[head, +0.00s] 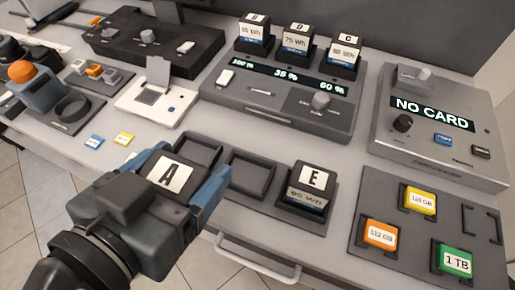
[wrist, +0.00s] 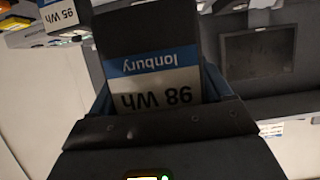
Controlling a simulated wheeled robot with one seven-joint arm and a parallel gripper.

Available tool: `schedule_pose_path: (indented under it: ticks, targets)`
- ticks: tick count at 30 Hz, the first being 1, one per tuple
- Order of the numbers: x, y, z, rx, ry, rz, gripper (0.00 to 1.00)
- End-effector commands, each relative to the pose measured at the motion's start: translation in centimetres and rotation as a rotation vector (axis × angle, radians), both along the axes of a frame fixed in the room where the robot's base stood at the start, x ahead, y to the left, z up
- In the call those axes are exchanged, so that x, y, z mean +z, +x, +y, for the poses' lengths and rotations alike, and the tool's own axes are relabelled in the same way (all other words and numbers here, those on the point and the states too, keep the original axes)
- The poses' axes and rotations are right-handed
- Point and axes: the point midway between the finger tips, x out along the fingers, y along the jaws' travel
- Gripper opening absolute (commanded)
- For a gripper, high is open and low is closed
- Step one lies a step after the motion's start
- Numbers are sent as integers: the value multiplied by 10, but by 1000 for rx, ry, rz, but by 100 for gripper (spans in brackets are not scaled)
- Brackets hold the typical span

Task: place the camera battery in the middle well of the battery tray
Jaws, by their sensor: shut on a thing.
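My gripper (head: 188,172) is shut on a black camera battery (head: 170,177) with a white label "A". In the wrist view the battery (wrist: 155,75) shows an upside-down "98 Wh" label between the jaws. The dark battery tray (head: 227,154) lies just beyond and to the right of my gripper in the head view. Its middle well (head: 253,173) is an empty square frame. The left well (head: 196,150) also looks empty and is partly hidden by my gripper. Battery "E" (head: 312,182) stands upright in the right well. The held battery's underside is hidden.
A grey charger (head: 270,112) with several batteries on it stands behind the tray. A card reader (head: 440,140) reading "NO CARD" and a card tray (head: 398,210) with coloured cards are to the right. A drawer handle (head: 255,262) projects at the front edge.

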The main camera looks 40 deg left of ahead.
Motion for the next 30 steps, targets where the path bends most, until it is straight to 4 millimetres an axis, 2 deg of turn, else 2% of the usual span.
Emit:
schedule_pose_path:
  ticks: [5, 15, 19, 26, 30]
  targets:
    - [-10, 18, -1, -5, -1, 1, 24]
    - [-49, 85, -2, -4, -1, 0, 24]
    - [-60, 104, -2, -3, -1, -1, 24]
    - [-72, 117, -1, 0, 0, -1, 24]
    - [-90, 116, -2, 0, -3, 1, 24]
